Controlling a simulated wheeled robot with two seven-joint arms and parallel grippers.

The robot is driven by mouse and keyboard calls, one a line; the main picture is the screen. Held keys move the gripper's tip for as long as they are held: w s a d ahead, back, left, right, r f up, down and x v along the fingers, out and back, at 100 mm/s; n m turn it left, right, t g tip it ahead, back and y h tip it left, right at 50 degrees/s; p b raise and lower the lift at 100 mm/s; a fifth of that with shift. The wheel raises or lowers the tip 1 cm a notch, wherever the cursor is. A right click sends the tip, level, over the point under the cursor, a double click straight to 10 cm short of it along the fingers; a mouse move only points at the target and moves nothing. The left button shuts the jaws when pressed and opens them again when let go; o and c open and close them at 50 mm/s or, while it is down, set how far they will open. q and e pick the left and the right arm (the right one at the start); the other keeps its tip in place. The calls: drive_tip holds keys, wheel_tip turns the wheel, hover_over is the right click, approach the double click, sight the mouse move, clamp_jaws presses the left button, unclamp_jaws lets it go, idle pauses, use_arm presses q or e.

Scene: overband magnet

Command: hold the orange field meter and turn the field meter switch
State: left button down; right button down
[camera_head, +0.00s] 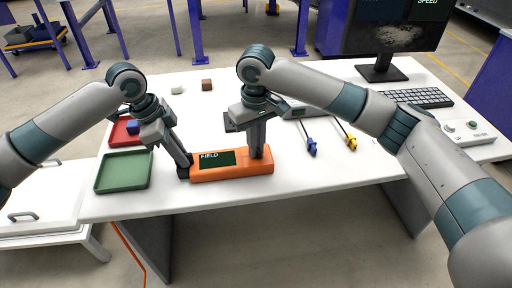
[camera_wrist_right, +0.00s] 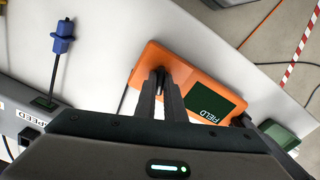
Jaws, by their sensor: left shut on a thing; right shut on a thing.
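The orange field meter (camera_head: 231,172) lies flat near the front edge of the white table, its dark screen reading FIELD. My left gripper (camera_head: 185,172) is shut on the meter's left end. My right gripper (camera_head: 257,154) points down onto the right part of the meter's top and is shut. In the right wrist view the meter (camera_wrist_right: 157,52) lies under my right gripper (camera_wrist_right: 161,80), whose fingers stand close together over its top beside the screen.
A green tray (camera_head: 123,186) and a red tray (camera_head: 117,137) with a blue block (camera_head: 132,127) are at the left. Blue (camera_head: 311,147) and yellow (camera_head: 352,143) connectors, a keyboard (camera_head: 416,97) and a monitor (camera_head: 384,60) are to the right. The table's front edge is close.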

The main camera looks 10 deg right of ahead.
drive_tip(key=shift+m, duration=1.8)
drive_tip(key=c, duration=1.8)
unclamp_jaws()
drive_tip(key=shift+o, duration=0.2)
drive_tip(key=shift+r, duration=0.1)
wheel_tip(320, 180, up, 12)
